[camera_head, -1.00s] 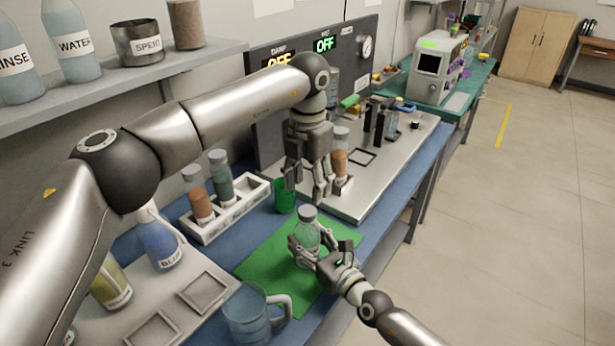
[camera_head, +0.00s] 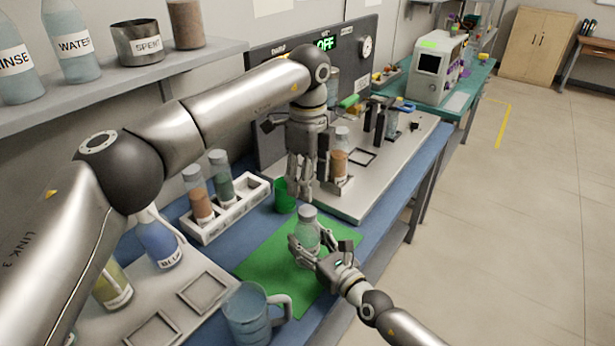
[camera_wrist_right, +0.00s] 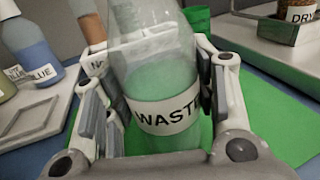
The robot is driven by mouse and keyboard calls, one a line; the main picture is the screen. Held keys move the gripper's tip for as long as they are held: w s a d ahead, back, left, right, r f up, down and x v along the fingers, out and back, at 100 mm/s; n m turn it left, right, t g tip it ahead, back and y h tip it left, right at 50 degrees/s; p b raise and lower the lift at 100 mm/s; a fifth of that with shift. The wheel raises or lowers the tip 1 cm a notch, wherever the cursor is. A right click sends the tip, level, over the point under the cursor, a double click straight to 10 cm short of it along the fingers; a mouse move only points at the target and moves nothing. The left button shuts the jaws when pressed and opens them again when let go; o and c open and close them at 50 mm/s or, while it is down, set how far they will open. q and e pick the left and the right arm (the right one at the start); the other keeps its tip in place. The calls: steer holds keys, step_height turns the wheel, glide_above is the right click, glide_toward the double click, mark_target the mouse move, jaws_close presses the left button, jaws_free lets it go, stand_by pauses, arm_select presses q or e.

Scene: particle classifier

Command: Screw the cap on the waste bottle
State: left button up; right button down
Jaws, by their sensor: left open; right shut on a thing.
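The waste bottle (camera_head: 306,236) stands on the green mat (camera_head: 262,255), clear with pale green liquid. Its "WASTE" label shows in the right wrist view (camera_wrist_right: 160,100), where its top is out of frame. A grey cap (camera_head: 307,212) sits on its mouth; I cannot tell how tightly. My right gripper (camera_head: 307,248) is shut around the bottle's body from the near right; its fingers also flank the bottle in the wrist view (camera_wrist_right: 150,70). My left gripper (camera_head: 299,198) is open and empty, pointing down just above and slightly left of the cap.
A green cup (camera_head: 285,196) stands close behind the bottle. A white rack (camera_head: 222,212) with vials is to the left, and a beaker (camera_head: 250,318) is at the front. The metal platform (camera_head: 375,180) lies behind right. A blue bottle (camera_head: 158,242) stands on the left tray.

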mark_target(307, 210)
arm_select(q)
steer(key=shift+n, duration=1.4)
steer(key=shift+f, duration=3.95)
